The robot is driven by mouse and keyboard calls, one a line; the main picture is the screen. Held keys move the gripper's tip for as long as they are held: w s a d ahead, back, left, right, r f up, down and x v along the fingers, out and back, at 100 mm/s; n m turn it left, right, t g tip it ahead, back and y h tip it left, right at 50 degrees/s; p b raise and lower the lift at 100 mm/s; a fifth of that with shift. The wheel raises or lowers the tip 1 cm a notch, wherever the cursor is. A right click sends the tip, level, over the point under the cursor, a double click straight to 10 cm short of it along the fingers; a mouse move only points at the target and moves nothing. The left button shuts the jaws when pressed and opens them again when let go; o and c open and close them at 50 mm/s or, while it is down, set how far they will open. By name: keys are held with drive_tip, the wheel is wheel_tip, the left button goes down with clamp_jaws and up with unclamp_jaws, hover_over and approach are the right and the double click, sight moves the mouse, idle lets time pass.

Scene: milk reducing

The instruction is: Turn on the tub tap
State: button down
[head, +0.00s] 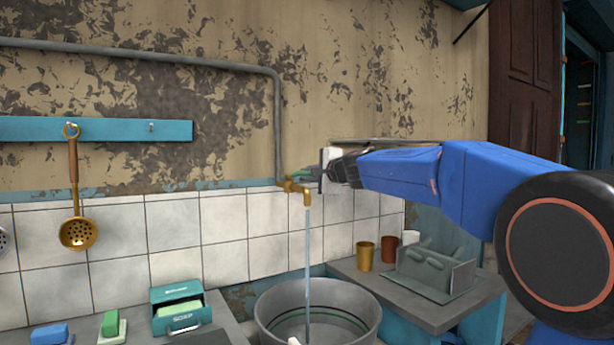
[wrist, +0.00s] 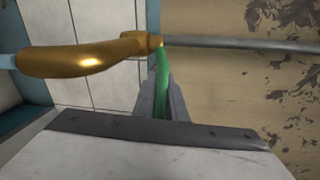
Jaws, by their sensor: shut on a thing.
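The brass tub tap (head: 296,190) sits on the end of the grey wall pipe. A stream of water (head: 308,265) runs from its spout down into the round metal tub (head: 350,308). My gripper (head: 312,178) is at the tap from the right, shut on the green tap handle (head: 300,174). In the wrist view the brass tap (wrist: 75,58) lies at the left. The green handle (wrist: 161,75) runs down between the fingers of my gripper (wrist: 160,100). The lower part of the handle is hidden by the fingers and gripper body.
A grey pipe (head: 277,120) runs along the wall to the tap. A ladle (head: 77,230) hangs from a blue rail at left. A soap box (head: 180,310) and brushes stand at lower left. Cups (head: 366,255) and a grey rack (head: 435,270) stand on the right counter.

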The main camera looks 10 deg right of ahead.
idle(0.4)
drive_tip(key=c, duration=1.8)
unclamp_jaws()
drive_tip(key=v, duration=1.7)
drive_tip(key=shift+s, duration=0.25)
